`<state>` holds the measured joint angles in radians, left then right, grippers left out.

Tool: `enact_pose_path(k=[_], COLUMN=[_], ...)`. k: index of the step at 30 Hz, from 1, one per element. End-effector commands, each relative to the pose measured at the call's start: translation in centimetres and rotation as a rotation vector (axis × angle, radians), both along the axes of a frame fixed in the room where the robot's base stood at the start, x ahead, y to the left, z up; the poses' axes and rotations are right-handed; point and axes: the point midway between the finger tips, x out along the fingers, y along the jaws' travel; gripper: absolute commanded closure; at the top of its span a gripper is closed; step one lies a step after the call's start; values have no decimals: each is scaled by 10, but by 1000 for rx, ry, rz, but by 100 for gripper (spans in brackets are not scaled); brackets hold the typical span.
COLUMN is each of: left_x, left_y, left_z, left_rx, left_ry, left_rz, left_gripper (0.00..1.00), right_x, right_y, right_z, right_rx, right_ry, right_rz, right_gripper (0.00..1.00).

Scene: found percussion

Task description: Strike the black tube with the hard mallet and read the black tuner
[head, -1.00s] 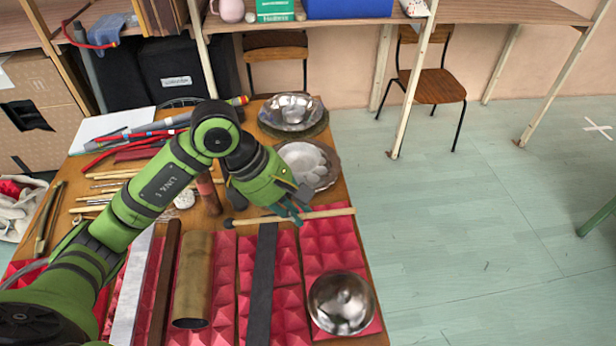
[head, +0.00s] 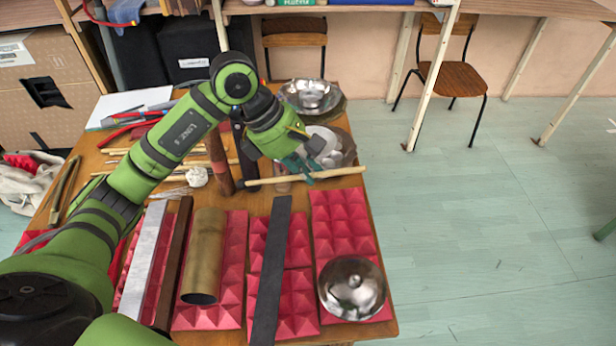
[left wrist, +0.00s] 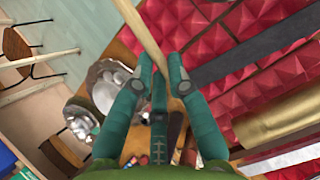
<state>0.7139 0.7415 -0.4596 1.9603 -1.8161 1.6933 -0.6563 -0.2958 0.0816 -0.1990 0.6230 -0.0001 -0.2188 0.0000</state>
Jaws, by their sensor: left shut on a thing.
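My left gripper (head: 300,168) is shut on the pale wooden stick of a mallet (head: 340,174) above the table's far right part. The left wrist view shows the stick (left wrist: 146,36) between the fingers (left wrist: 160,75). The mallet's dark head end points left, close to an upright black piece (head: 244,160) that is partly behind my arm. A long black bar (head: 271,265) lies across red foam; I cannot tell whether it is hollow. The mallet is apart from this bar. I cannot make out the tuner. My right gripper is not in view.
A brass tube (head: 204,255), a silver bar (head: 145,260) and a shiny domed bowl (head: 352,288) rest on red foam (head: 340,222). Metal bowls (head: 310,95) are at the back.

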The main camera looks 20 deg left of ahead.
Motion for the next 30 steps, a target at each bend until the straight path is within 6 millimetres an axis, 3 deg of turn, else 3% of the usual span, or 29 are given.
enact_pose_path(k=[13, 18, 21, 25, 30], left_x=[2, 30, 44, 33, 1], left_y=[2, 25, 37, 31, 15], left_z=[-2, -14, -13, -11, -12], left_rx=[2, 36, 54, 55, 55], left_ry=[-5, -70, -109, -106, -107], left_rz=[-5, -95, -161, -162, -164], left_gripper=[100, 100, 100, 100, 100], right_x=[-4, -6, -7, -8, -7], right_y=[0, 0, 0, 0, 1], right_z=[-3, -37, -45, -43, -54], right_rx=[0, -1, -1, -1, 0], right_ry=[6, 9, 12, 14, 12], right_rz=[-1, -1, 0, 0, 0], right_gripper=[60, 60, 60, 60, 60])
